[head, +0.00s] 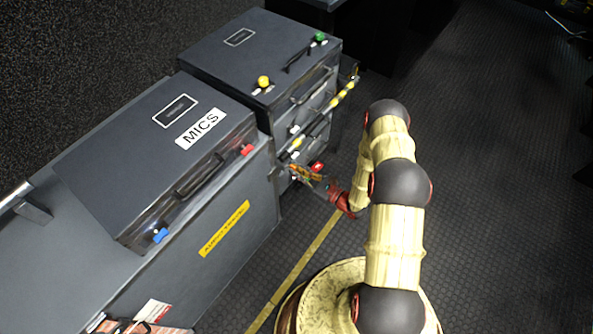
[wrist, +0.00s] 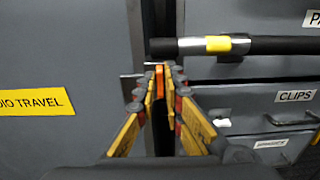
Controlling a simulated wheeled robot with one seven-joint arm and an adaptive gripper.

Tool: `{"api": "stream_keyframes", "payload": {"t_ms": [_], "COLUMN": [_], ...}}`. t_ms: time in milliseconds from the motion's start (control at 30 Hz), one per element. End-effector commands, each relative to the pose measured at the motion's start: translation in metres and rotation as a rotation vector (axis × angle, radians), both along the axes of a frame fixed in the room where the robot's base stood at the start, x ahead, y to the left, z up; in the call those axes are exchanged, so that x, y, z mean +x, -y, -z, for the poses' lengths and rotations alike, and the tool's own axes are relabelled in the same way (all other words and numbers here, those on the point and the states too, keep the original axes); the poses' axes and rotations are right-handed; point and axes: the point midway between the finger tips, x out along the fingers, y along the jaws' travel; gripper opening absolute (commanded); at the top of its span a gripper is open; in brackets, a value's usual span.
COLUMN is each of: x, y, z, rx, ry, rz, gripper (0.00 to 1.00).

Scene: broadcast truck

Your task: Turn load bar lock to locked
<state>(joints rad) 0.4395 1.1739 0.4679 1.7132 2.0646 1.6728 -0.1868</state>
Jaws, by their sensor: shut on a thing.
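The load bar (head: 321,124) is a dark rod with yellow bands across the front of the drawer cabinet. In the wrist view, the load bar (wrist: 275,45) ends at upper centre, just above my fingertips. My gripper (wrist: 160,72) is shut on a thin upright orange piece (wrist: 160,82), which looks like the load bar lock's handle. In the head view, my gripper (head: 297,171) is at the gap between the two cabinets, below the near end of the bar. The fingers hide most of the lock, so I cannot tell its setting.
The MICS case (head: 160,150) lies on the left cabinet, which has a yellow label (wrist: 36,102). The drawer cabinet (head: 262,57) stands beside it, with a CLIPS drawer (wrist: 272,105) close to my gripper's right. The floor (head: 490,140) at right is open.

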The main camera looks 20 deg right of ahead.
Motion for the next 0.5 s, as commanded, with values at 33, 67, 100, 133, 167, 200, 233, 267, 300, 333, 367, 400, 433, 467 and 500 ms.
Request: {"api": "stream_keyframes", "payload": {"t_ms": [33,67,100,133,167,200,233,267,300,333,367,400,433,467,500], "x": [0.0004,0.0004,0.0004,0.0004,0.0004,0.0004,0.0004,0.0004,0.0004,0.0004,0.0006,0.0006,0.0006,0.0006,0.0006], "y": [0.0,0.0,0.0,-0.0001,-0.0001,-0.0001,-0.0001,-0.0001,-0.0001,-0.0001,-0.0001,-0.0001,-0.0001,-0.0001,-0.0001], "z": [-0.0002,-0.0002,-0.0002,-0.0003,-0.0003,-0.0003,-0.0003,-0.0003,-0.0003,-0.0003,-0.0003,-0.0003,-0.0003,-0.0003,-0.0004], "rx": [-0.001,-0.001,-0.001,0.0,0.0,0.0,0.0,0.0,0.0,0.0,0.0,0.0,0.0,0.0,0.001], "ry": [0.001,0.001,0.001,0.001,0.001,0.001,0.001,0.001,0.001,0.001,0.001,0.001,0.001,0.001,0.001], "rz": [0.0,0.0,0.0,0.0,0.0,0.0,0.0,-0.001,-0.001,-0.001,-0.001,-0.001,-0.001,-0.001,-0.001], "gripper": [0.03,0.01,0.0,0.0,0.0,0.0,0.0,0.0,0.0,0.0,0.0,0.0,0.0,0.0,0.0]}}
